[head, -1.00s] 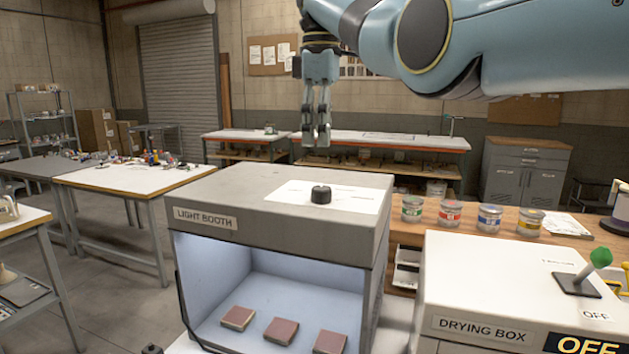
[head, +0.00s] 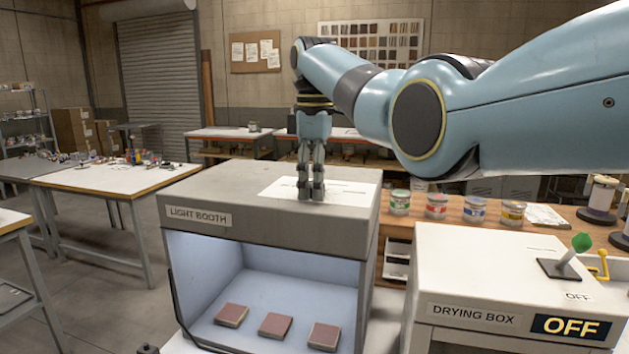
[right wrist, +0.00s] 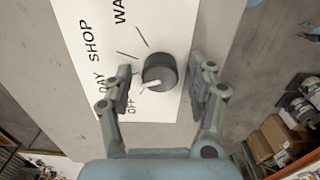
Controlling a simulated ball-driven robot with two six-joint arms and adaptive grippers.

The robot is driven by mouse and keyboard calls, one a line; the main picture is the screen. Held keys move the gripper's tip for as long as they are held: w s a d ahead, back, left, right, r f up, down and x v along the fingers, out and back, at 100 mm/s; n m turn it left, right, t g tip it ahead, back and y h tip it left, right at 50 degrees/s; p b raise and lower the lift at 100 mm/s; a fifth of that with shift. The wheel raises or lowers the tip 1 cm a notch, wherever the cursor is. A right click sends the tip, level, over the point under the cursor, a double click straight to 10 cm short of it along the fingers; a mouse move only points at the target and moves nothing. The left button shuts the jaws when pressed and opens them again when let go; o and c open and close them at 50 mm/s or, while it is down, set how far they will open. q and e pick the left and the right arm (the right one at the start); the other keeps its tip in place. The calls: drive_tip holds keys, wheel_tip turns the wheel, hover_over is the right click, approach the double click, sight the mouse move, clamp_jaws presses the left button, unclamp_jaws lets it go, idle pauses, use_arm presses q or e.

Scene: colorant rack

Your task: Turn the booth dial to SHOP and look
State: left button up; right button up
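The light booth (head: 205,193) stands in the middle of the head view, with a white label plate on its top. In the right wrist view the black dial (right wrist: 160,68) sits on the white plate (right wrist: 165,25). Its white pointer points toward the OFF label; the DAY, SHOP and partly cut-off WA... labels lie further round. My right gripper (right wrist: 160,78) is open with one finger on each side of the dial; I cannot tell whether they touch it. In the head view the right gripper (head: 311,190) points down over the plate and hides the dial. My left gripper is not in view.
Three reddish-brown sample blocks (head: 276,324) lie inside the lit booth. The drying box (head: 470,265) with a green-tipped lever (head: 580,243) and an OFF sign (head: 571,327) is at right. Several paint cans (head: 437,206) stand on the wooden bench behind.

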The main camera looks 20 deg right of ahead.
drive_tip(key=c, duration=1)
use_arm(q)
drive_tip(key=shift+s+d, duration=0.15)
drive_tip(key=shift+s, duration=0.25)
use_arm(e)
drive_tip(key=shift+c, duration=0.3)
drive_tip(key=m, duration=0.3)
drive_tip(key=shift+m, duration=0.3)
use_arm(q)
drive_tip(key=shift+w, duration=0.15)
use_arm(e)
drive_tip(key=shift+m, duration=2)
drive_tip(key=shift+r, duration=0.1)
drive_tip(key=o, duration=1.2)
drive_tip(key=shift+c, duration=0.2)
